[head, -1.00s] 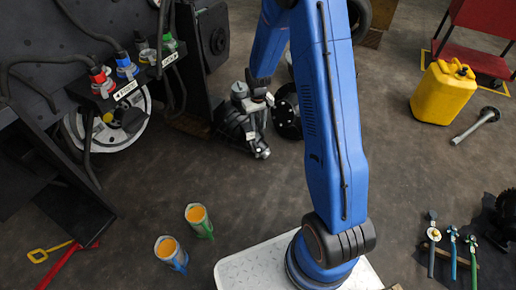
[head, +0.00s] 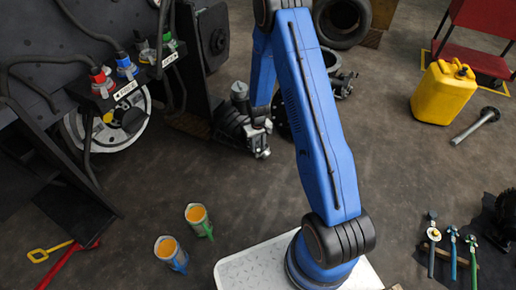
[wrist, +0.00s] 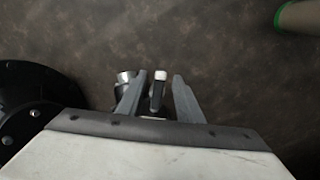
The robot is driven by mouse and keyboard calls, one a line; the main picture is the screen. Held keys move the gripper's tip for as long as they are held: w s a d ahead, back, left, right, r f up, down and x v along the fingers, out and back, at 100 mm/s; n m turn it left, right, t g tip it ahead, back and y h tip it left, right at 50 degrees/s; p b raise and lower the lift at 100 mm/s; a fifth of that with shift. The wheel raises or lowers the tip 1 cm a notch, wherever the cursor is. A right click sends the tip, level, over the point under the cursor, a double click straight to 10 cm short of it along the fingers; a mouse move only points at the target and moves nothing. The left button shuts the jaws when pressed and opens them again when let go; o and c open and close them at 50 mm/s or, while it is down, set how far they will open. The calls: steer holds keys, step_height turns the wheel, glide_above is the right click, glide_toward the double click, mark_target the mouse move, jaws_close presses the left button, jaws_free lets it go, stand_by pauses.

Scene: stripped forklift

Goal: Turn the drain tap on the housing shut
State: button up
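The drain tap shows in the wrist view as a dark upright lever with a white tip (wrist: 159,78), beside a bright metal spout (wrist: 125,82). My gripper (wrist: 157,92) is open, with one finger on each side of the lever and a visible gap on both sides. In the head view the dark housing (head: 230,122) stands on the floor with metal fittings (head: 260,145) at its lower right. My arm comes down just above these fittings, and my fingers are hard to make out there. The tap's lower part is hidden behind my gripper's body in the wrist view.
The forklift's dark frame with red (head: 99,77), blue (head: 126,66) and green (head: 168,42) connectors stands at left. A yellow canister (head: 443,92) stands at right. Floor in front of the housing is clear.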

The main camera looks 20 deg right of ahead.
steer(key=shift+f, duration=0.7)
jaws_close()
steer(key=w+d+n, duration=0.4)
steer(key=n, duration=1.4)
steer(key=shift+w, duration=0.3)
